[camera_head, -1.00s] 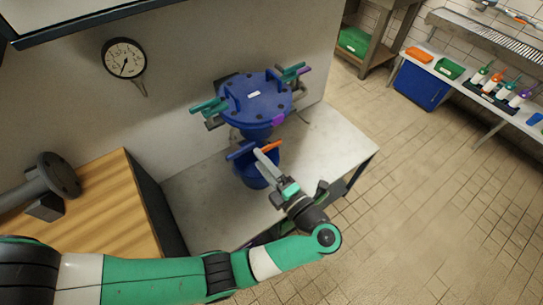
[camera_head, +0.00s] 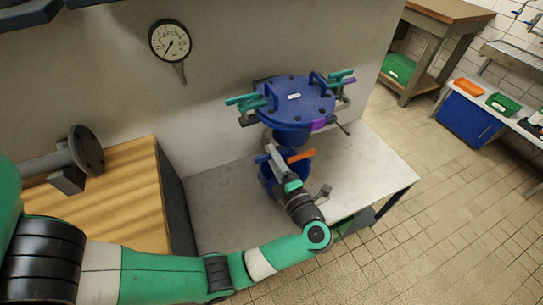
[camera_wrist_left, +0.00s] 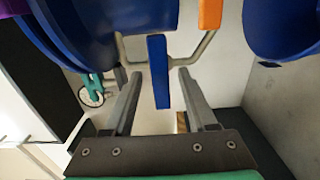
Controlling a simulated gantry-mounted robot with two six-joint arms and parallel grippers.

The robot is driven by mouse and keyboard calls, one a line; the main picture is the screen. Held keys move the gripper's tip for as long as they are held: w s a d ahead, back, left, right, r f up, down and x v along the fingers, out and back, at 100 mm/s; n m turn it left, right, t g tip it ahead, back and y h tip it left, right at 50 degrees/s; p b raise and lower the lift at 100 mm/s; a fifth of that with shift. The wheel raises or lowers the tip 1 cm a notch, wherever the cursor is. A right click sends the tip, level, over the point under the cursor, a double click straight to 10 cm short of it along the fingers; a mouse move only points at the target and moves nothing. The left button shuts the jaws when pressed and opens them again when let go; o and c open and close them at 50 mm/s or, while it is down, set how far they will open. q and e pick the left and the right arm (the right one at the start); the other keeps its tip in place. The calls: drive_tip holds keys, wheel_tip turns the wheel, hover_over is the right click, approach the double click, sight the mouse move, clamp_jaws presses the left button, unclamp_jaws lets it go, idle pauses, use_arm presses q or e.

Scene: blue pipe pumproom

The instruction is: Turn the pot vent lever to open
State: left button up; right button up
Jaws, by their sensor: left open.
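The blue pot (camera_head: 290,108) with its flat lid sits at the back of the pale bench. Below it is a smaller blue vessel or fitting (camera_head: 267,183). Two levers show there, one blue and one orange (camera_head: 301,156); I cannot tell which is the vent lever. My left gripper (camera_head: 274,158) reaches in from the front and hides most of the blue lever. In the left wrist view the blue lever (camera_wrist_left: 158,72) stands between the two spread, open fingers, with a gap on each side. The orange lever (camera_wrist_left: 210,13) is above and right, outside the fingers. My right gripper is out of view.
Teal clamp handles (camera_head: 245,99) stick out beside the lid. A round gauge (camera_head: 170,41) is on the wall behind. A wooden block table (camera_head: 120,200) with a grey flanged pipe (camera_head: 87,150) stands left. The bench top (camera_head: 372,165) is clear to the right.

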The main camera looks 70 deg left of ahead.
use_arm(q)
drive_tip(key=shift+a, duration=0.95)
clamp_jaws()
